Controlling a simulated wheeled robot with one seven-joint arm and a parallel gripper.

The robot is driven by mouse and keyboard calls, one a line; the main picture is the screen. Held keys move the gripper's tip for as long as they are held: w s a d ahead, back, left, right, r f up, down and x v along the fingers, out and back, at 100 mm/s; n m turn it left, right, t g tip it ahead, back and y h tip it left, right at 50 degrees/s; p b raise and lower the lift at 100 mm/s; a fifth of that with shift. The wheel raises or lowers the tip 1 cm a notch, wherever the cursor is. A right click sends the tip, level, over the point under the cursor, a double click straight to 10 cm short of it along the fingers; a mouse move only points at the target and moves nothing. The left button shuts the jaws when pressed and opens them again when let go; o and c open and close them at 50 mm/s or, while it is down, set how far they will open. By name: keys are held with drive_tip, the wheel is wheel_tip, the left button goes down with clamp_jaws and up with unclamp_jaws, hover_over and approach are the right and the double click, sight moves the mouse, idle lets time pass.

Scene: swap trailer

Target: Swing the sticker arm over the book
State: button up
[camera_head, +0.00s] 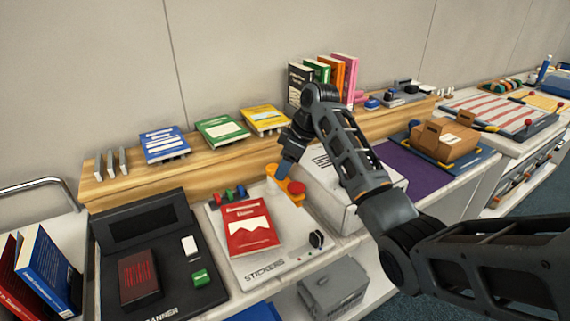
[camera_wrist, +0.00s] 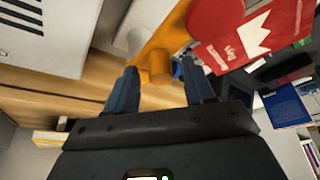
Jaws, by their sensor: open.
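The orange sticker arm (camera_head: 283,183) with a red round head (camera_head: 297,188) sits at the back right of the white STICKERS board (camera_head: 287,247). The red book (camera_head: 250,232) lies on that board, left of and in front of the arm's head; the head is beside the book. My gripper (camera_head: 285,168) is at the arm's rear end. In the wrist view my gripper (camera_wrist: 160,84) is open, its fingers on either side of an upright orange peg (camera_wrist: 159,66) on the sticker arm (camera_wrist: 166,38). Whether the fingers touch the peg I cannot tell.
A black scanner (camera_head: 165,262) with a dark red book is at left. A white box (camera_head: 330,190) stands close to the right of the board. A wooden shelf (camera_head: 200,165) with books runs behind. Colored stickers or stamps (camera_head: 228,194) sit behind the red book.

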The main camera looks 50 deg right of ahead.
drive_tip(key=shift+f, duration=0.1)
clamp_jaws()
idle(0.5)
